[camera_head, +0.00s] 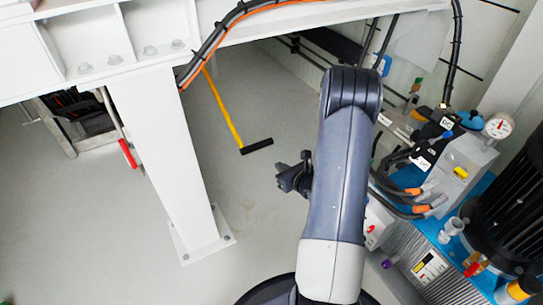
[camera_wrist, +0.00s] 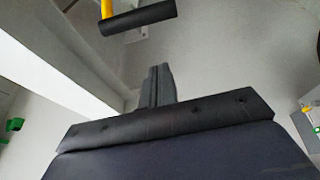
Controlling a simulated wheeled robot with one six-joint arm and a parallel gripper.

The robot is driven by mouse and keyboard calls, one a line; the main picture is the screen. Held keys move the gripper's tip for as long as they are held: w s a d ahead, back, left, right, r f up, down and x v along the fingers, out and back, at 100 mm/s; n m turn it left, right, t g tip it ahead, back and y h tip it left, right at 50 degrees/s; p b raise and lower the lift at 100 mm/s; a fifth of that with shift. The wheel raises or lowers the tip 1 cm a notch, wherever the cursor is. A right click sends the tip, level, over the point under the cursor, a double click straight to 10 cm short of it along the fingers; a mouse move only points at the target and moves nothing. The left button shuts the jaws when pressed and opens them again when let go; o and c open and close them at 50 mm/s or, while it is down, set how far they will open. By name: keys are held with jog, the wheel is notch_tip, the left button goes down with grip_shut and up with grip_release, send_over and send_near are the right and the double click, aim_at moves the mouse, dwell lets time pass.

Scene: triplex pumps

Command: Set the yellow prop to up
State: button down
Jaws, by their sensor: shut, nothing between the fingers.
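The yellow prop (camera_head: 225,110) is a thin yellow bar with a black crosspiece (camera_head: 257,146) at its lower end. It slants down from under the white beam, and its upper end is hidden behind the beam and hoses. My gripper (camera_head: 280,178) is below and to the right of the black crosspiece, apart from it. In the wrist view, the prop's yellow bar (camera_wrist: 107,9) and black crosspiece (camera_wrist: 138,19) show at the top. My gripper's fingers (camera_wrist: 158,72) are together and empty, pointing toward the crosspiece with a gap between.
A white post (camera_head: 165,160) stands left of the prop, under the white beam (camera_head: 275,24). Black and orange hoses (camera_head: 215,38) run along the beam. A pump unit with a gauge (camera_head: 499,126) and cables is at the right. Grey floor around the prop is clear.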

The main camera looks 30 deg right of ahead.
jog(key=w+d+f+m+b, duration=0.1)
jog(key=w+f+b, duration=0.3)
jog(key=w, duration=0.5)
jog(key=shift+w+d+r+h, duration=0.1)
jog(key=shift+w+r+h, duration=0.1)
jog(key=shift+r, duration=0.55)
jog(key=shift+w+d+r+h, duration=0.1)
jog(key=shift+r+h, duration=0.1)
jog(key=shift+r, duration=0.55)
jog(key=shift+s+r+p, duration=0.1)
jog(key=shift+p, duration=0.2)
